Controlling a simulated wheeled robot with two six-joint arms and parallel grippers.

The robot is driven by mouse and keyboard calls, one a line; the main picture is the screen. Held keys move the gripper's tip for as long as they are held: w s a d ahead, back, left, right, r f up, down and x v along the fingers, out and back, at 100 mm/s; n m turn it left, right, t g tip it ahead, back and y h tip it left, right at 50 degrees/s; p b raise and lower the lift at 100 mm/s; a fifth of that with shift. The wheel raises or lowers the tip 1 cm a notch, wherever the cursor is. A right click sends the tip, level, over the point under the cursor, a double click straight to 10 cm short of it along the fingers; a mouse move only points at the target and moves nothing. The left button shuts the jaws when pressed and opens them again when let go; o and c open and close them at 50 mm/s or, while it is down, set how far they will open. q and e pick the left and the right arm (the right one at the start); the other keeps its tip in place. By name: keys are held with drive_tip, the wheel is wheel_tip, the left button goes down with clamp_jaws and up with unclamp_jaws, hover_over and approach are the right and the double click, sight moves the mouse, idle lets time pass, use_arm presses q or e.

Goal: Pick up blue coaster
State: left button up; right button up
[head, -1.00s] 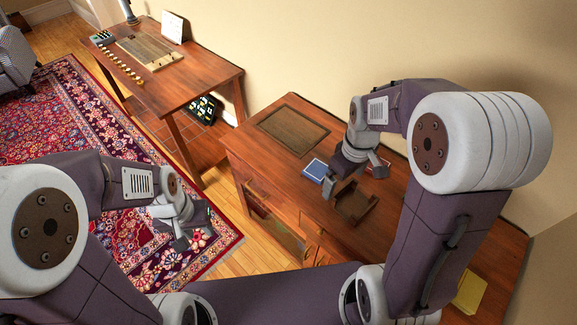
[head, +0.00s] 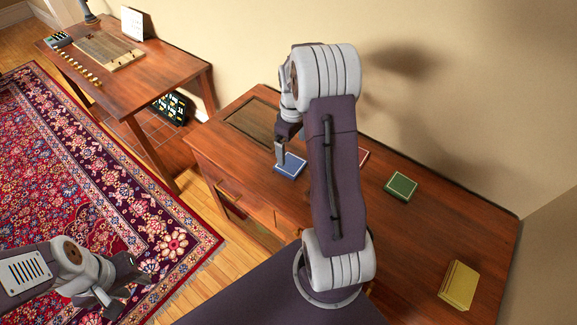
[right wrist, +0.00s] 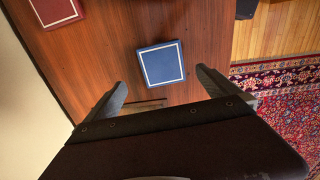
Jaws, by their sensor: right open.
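The blue coaster (head: 290,166), square with a white border line, lies flat on the wooden desk. It also shows in the right wrist view (right wrist: 161,64), just beyond and between the fingertips. My right gripper (head: 281,150) is open and empty above the desk, right at the coaster in the head view; I cannot tell how high above it the fingers are. Both fingers also show in the right wrist view (right wrist: 162,80), one on each side. My left gripper (head: 120,288) hangs over the rug, its fingers apart and empty.
A red coaster (right wrist: 55,10) lies near the blue one, mostly hidden by my right arm in the head view. A green coaster (head: 400,186) and a yellow block (head: 458,285) lie further right on the desk (head: 430,235). A dark panel (head: 255,121) is left of the blue coaster.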

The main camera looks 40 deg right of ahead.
sight(291, 164)
wheel_tip(291, 164, down, 3)
drive_tip(key=shift+r, duration=0.2)
drive_tip(key=f, duration=0.5)
drive_tip(key=shift+a+f, duration=0.1)
drive_tip(key=shift+a, duration=0.1)
drive_tip(key=c, duration=1.5)
